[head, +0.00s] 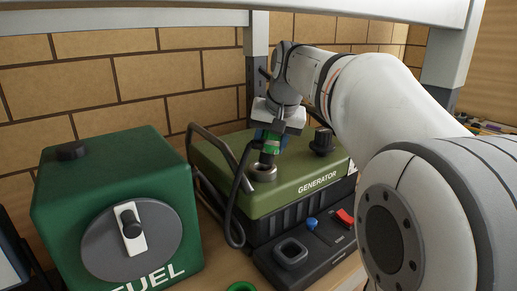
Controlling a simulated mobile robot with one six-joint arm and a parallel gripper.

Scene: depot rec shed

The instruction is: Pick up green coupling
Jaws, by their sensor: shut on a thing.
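My gripper (270,134) points down over the green generator (225,155) and is shut on the green coupling (272,144). The coupling shows as a bright green band with a dark lower end. It is upright, directly above a round metal neck (262,171) on top of the generator. I cannot tell whether its lower end touches the neck or sits inside it. The fingers hide part of the coupling.
A green fuel tank (75,215) with a grey dial stands at the left. A dark control panel (305,252) lies in front of the generator. A black hose (231,215) hangs at the generator's left. A green ring (241,287) shows at the bottom edge. Shelf posts (256,50) stand behind.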

